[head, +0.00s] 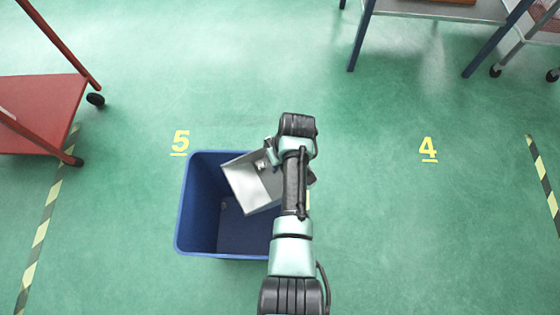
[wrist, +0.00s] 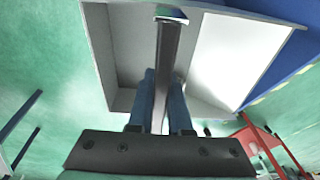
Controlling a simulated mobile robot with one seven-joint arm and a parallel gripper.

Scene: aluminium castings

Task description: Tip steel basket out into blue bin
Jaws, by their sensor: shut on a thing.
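The steel basket (head: 250,187) is tilted over the blue bin (head: 183,215), with its open side facing up and left in the head view. My gripper (wrist: 162,105) is shut on the basket's bar-like handle (wrist: 166,65) in the wrist view. The basket's walls (wrist: 235,60) and inside fill the middle of that view, and I make out no loose castings there. A small grey spot (head: 223,205) shows inside the bin, too small to tell what it is. My arm hides the bin's right side. The bin's blue wall (wrist: 285,65) also shows in the wrist view.
A red cart (head: 40,110) stands at the left. The green floor is clear around the yellow numbers 5 (head: 180,142) and 4 (head: 428,148).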

